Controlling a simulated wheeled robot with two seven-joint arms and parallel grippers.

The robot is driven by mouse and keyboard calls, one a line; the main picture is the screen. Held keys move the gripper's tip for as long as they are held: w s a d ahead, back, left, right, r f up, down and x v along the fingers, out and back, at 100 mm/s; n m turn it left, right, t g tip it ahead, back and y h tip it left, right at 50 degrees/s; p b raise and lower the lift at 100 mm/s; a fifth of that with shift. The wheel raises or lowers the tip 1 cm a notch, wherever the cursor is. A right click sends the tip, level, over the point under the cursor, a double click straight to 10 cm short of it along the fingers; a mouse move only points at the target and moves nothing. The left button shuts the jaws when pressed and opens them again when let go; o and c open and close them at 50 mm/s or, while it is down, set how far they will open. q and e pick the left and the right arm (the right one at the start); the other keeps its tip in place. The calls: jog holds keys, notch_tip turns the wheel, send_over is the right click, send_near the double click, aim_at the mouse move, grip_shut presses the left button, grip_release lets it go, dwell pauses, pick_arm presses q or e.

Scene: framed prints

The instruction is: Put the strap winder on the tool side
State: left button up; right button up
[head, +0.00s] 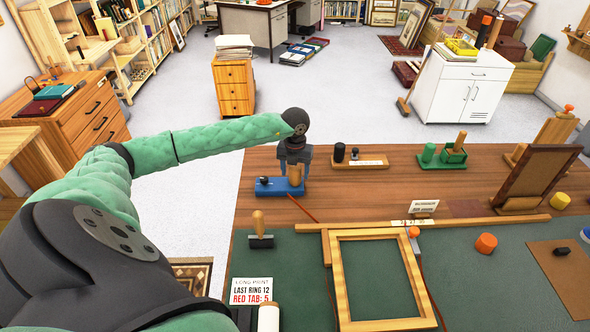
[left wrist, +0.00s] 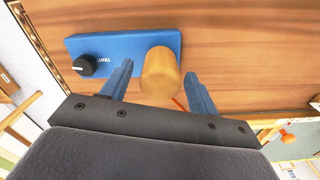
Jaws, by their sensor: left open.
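A blue device (head: 279,187) with a black dial and an upright wooden handle (head: 295,173) sits on the wooden part of the table; it may be the strap winder, though its lettering is too small to read surely. My left gripper (head: 294,165) is over it, pointing down. In the left wrist view, the fingers (left wrist: 160,88) are open on either side of the wooden handle (left wrist: 160,73), with gaps showing. The blue base (left wrist: 125,48) lies beyond the fingers. A red cord runs from the device across the table. My right gripper is not in view.
A wooden rail (head: 470,224) divides the bare wood from the green mat (head: 285,265). An empty frame (head: 345,285) and a wooden-handled tool (head: 260,232) are on the mat. A wooden stand (head: 360,161) and a green stand (head: 440,162) are at the back. A brown panel (head: 540,172) stands right.

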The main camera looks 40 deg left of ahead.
pick_arm(q)
jog(key=shift+r, duration=0.1)
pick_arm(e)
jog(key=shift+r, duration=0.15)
pick_arm(q)
notch_tip(320, 180, up, 12)
jog(key=b, duration=0.4)
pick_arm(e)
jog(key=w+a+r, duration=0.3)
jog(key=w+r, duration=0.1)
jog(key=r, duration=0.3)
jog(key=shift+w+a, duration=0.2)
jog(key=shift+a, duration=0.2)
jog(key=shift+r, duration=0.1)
